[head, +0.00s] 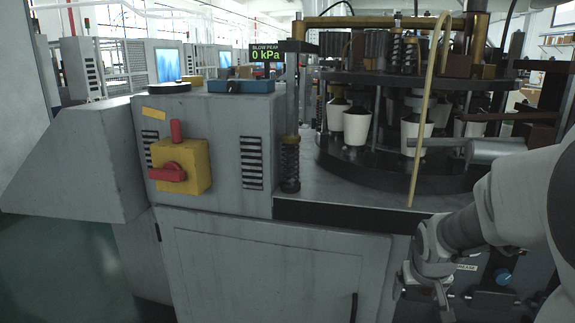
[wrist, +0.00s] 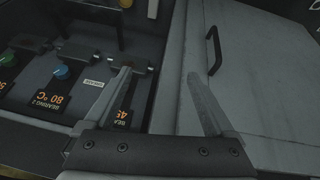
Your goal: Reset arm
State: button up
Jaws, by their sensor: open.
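My gripper (wrist: 157,76) is open in the wrist view, with its two grey fingers spread and nothing visible between them. The left finger overlaps the dark control panel (wrist: 40,88) in the picture, and the right finger overlaps the grey cabinet door (wrist: 255,85). I cannot tell whether either finger touches anything. In the head view my arm comes in from the right, and my gripper (head: 440,300) points down in front of the machine's lower right front. Its fingers are small and partly cut off at the bottom edge there.
The panel has a blue knob (wrist: 62,72), a green knob and orange readouts. The door has a black handle (wrist: 213,50). White cups (head: 357,126) hang on the round turret. A yellow switch box (head: 181,164) with red handle juts out left. Open floor (head: 60,270) lies at lower left.

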jog(key=s+a+r+n+y, duration=0.1)
jog(key=s+a+r, duration=0.5)
jog(key=s, duration=0.4)
jog(key=s+a+r+n+y, duration=0.1)
jog(key=s+a+r, duration=0.4)
jog(key=s+a, duration=0.3)
notch_tip(320, 180, up, 23)
jog(key=s+d+p, duration=0.1)
jog(key=p, duration=2.2)
jog(key=shift+s+r+t, duration=0.2)
jog(key=shift+s+t, duration=0.05)
jog(key=shift+t, duration=0.05)
